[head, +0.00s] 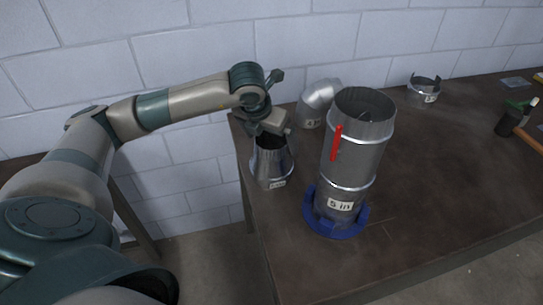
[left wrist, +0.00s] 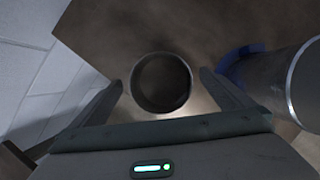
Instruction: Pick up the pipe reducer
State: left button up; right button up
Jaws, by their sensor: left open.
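The pipe reducer (head: 271,163) is a short metal cone with a label near its base. It stands upright at the left edge of the table in the head view. My left gripper (head: 268,133) is above and at the back of its top rim. In the left wrist view the reducer's round opening (left wrist: 161,83) lies between the two fingers of my left gripper (left wrist: 161,92). The fingers are spread apart, with visible gaps on both sides of the rim. The right gripper is not in view.
A tall metal duct (head: 352,150) labelled 5 in, with a red strip, stands in a blue ring base (head: 334,225) just right of the reducer. A metal elbow (head: 318,100) is behind. A small collar (head: 424,90) and a hammer (head: 525,134) lie farther right. The table (head: 430,190) is clear at front right.

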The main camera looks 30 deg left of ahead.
aim_at(273, 145)
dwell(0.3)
pick_arm(q)
jog(key=p+x, duration=0.3)
jog(key=x, duration=0.2)
jog(key=shift+d+f, duration=0.1)
jog(key=shift+f, duration=0.05)
jog(key=shift+c, duration=0.3)
jog(key=c, duration=1)
